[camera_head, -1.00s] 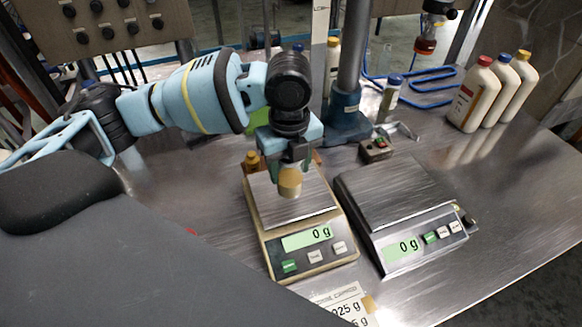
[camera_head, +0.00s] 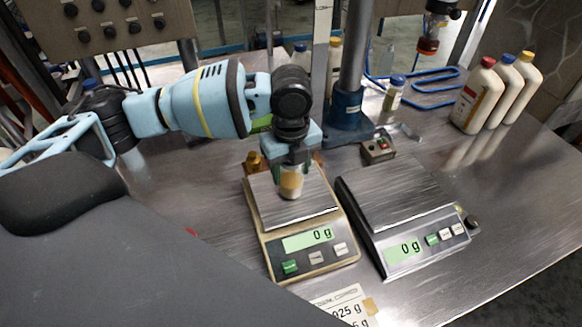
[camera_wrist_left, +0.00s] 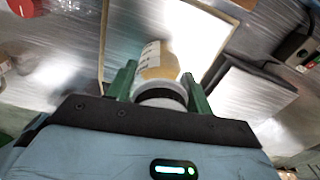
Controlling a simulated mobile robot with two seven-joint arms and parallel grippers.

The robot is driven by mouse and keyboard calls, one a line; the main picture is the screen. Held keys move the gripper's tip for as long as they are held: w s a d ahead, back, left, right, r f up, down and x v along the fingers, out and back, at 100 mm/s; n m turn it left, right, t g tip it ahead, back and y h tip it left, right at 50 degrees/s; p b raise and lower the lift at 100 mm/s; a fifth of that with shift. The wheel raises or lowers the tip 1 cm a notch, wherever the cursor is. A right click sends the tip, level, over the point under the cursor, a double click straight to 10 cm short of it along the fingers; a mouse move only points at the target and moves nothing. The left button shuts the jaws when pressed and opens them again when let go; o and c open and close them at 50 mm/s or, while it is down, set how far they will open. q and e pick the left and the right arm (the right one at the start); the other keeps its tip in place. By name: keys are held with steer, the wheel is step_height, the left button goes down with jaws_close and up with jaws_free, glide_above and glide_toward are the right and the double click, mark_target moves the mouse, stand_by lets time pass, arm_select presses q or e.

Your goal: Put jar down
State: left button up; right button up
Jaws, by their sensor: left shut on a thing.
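A small jar (camera_head: 291,186) with amber contents and a pale label is held in my left gripper (camera_head: 290,164), whose fingers are shut on its upper part. The jar is upright over the plate of the left scale (camera_head: 268,250), which reads 0 g; I cannot tell whether its base touches the plate. The wrist view shows the jar (camera_wrist_left: 157,60) between the green fingers (camera_wrist_left: 160,88), with a pale cap or neck nearest the gripper. My right gripper is not in view.
A second scale (camera_head: 395,198) with an empty plate, also reading 0 g, stands to the right. A small control box (camera_head: 378,148) and a post (camera_head: 348,120) stand behind. Several bottles (camera_head: 475,97) stand at the back right. The front right table is clear.

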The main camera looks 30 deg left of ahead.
arm_select(q)
steer(key=shift+f, duration=0.1)
steer(key=o, duration=1)
step_height(320, 180, up, 12)
steer(key=shift+r+p, duration=0.1)
steer(key=shift+p, duration=0.35)
